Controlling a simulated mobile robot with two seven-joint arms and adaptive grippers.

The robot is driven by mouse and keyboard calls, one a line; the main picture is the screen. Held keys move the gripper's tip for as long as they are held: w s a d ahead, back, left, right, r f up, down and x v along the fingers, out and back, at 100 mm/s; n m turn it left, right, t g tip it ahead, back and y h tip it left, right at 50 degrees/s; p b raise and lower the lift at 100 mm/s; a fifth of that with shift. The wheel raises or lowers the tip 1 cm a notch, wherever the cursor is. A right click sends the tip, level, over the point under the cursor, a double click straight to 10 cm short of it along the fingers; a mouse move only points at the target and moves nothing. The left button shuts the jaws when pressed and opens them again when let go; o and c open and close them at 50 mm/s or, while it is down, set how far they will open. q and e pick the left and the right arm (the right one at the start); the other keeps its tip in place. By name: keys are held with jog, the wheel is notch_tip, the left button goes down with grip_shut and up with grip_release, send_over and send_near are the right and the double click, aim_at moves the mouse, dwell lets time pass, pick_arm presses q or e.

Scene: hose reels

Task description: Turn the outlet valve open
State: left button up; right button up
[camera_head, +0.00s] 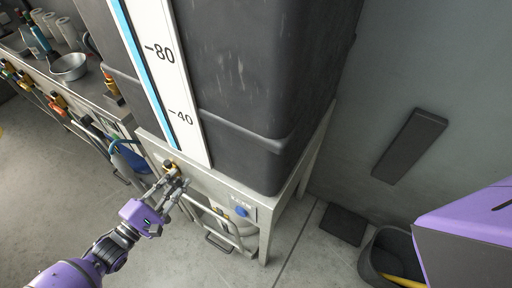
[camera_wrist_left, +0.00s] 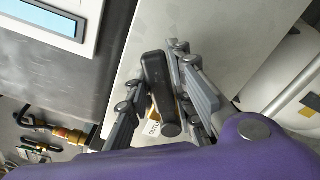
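The outlet valve (camera_head: 171,168) is a small brass fitting with a dark handle low on the front of the big dark tank's stand. In the left wrist view its black lever handle (camera_wrist_left: 158,85) lies lengthwise between my fingers, with a bit of brass body showing behind it. My left gripper (camera_head: 178,184) is at the valve. In the left wrist view its fingers (camera_wrist_left: 155,95) stand apart on both sides of the handle. A gap shows on the left side; the right finger is very close, and I cannot tell if it touches. My right gripper is out of view.
The dark tank (camera_head: 240,75) with a white level scale (camera_head: 165,65) fills the middle. A labelled plate with a blue knob (camera_head: 241,211) is right of the valve. A bench (camera_head: 100,92) with a metal bowl (camera_head: 69,66) stands left. A dark bin (camera_head: 375,262) is at lower right.

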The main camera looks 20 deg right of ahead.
pick_arm(q)
jog(key=shift+o, duration=1.3)
jog(key=shift+s+a, duration=0.1)
jog(key=shift+s+a+f, duration=0.1)
jog(key=shift+s+a, duration=0.05)
jog(key=shift+a, duration=0.15)
jog(key=v, duration=1.1)
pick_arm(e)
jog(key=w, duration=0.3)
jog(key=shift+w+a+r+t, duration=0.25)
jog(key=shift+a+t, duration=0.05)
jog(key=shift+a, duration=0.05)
pick_arm(q)
jog(key=shift+c, duration=0.5)
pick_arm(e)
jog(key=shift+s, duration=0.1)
